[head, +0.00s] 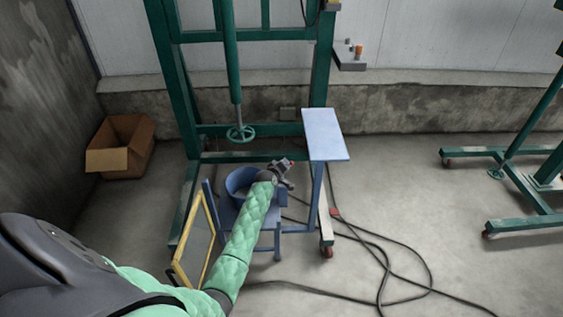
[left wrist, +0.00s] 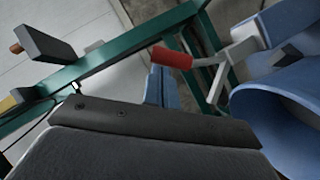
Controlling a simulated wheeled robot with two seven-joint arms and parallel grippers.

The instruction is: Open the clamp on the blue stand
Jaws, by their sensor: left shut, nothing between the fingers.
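The clamp (left wrist: 218,68) has a red-gripped handle (left wrist: 172,57) and pale metal links, mounted beside the blue cylinder (left wrist: 285,125). In the head view the blue stand (head: 262,226) holds this open blue cylinder (head: 238,184) low in front of the green frame. My left gripper (head: 270,177) reaches over the cylinder's right side, close to the clamp, and hides part of it. It is shut and empty. In the left wrist view the red handle stands just beyond the dark gripper body, apart from it. My right gripper is out of view.
A blue side table (head: 325,135) stands right of the cylinder. A yellow-framed panel (head: 195,240) leans at the left. The green frame (head: 322,65) stands behind. A black hose (head: 385,262) lies on the floor.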

